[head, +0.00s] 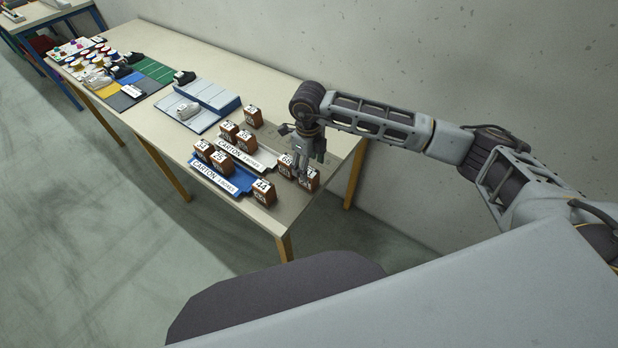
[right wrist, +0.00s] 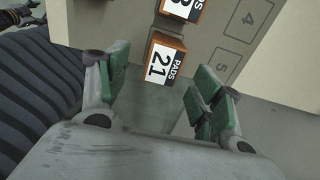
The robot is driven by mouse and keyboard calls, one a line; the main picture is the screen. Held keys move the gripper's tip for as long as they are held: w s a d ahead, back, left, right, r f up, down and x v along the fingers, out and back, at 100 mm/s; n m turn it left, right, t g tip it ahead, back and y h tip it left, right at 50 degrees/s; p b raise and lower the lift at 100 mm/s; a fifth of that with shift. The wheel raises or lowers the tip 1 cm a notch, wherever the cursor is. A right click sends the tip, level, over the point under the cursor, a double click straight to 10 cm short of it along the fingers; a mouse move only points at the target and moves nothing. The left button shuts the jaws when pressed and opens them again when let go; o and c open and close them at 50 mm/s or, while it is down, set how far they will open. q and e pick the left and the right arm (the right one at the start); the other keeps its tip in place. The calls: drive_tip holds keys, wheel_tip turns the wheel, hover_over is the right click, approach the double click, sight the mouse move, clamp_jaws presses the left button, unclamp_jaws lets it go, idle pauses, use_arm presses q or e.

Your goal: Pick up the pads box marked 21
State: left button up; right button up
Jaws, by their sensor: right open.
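The pads box marked 21 (head: 310,181) is a small brown box with a white label on top, standing near the table's near right corner. In the right wrist view the same box (right wrist: 159,62) lies just ahead of the fingertips, its label showing "PADS 21". My right gripper (head: 303,164) is above and close to it in the head view. In the right wrist view my right gripper (right wrist: 156,98) has its green-padded fingers apart with nothing between them. My left gripper does not show clearly in either view.
A similar box (head: 286,168) stands close beside box 21. A blue carton tray (head: 222,183) and a white one (head: 262,157) hold or adjoin several boxes. Box 44 (head: 264,193) stands near the front edge. Numbered squares (right wrist: 232,47) mark bare table by box 21.

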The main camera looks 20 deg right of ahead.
sight(309, 171)
drive_tip(key=shift+f, duration=0.1)
drive_tip(key=shift+w+d+f+p, duration=0.1)
drive_tip(key=shift+f+p, duration=0.3)
drive_tip(key=shift+f, duration=0.85)
drive_tip(key=shift+w+d+f+p, duration=0.1)
drive_tip(key=shift+f+p, duration=0.25)
drive_tip(key=shift+f, duration=0.9)
drive_tip(key=c, duration=1.1)
